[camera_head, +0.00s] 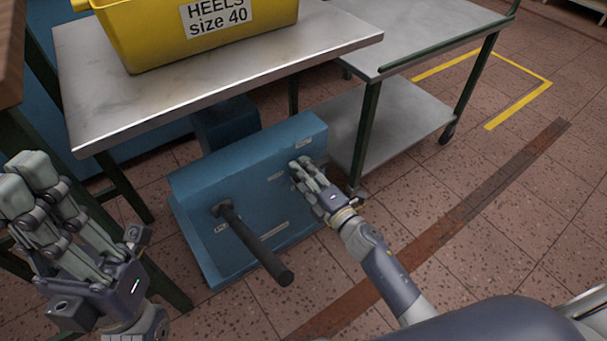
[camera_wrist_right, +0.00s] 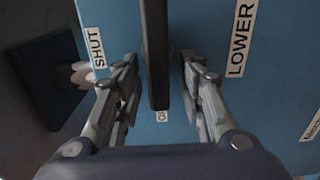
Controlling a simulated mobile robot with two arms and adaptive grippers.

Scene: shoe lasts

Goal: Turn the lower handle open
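The lower handle (camera_wrist_right: 154,50) is a dark bar in the right wrist view, in front of a blue panel (camera_wrist_right: 215,20) with a "LOWER" label (camera_wrist_right: 242,38) to its right. My right gripper (camera_wrist_right: 160,68) has its fingers apart, one on each side of the bar, with visible gaps. In the head view my right gripper (camera_head: 304,170) is at the right part of the blue unit (camera_head: 250,150) and hides this handle. My left gripper (camera_head: 28,180) is at the left edge, away from the unit.
Another dark handle (camera_head: 255,243) sticks out from the unit's left part, left of my right arm. A metal table (camera_head: 330,35) with a yellow crate (camera_head: 140,35) stands above and behind. A shelved bench (camera_head: 405,115) stands to the right. The floor at right is clear.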

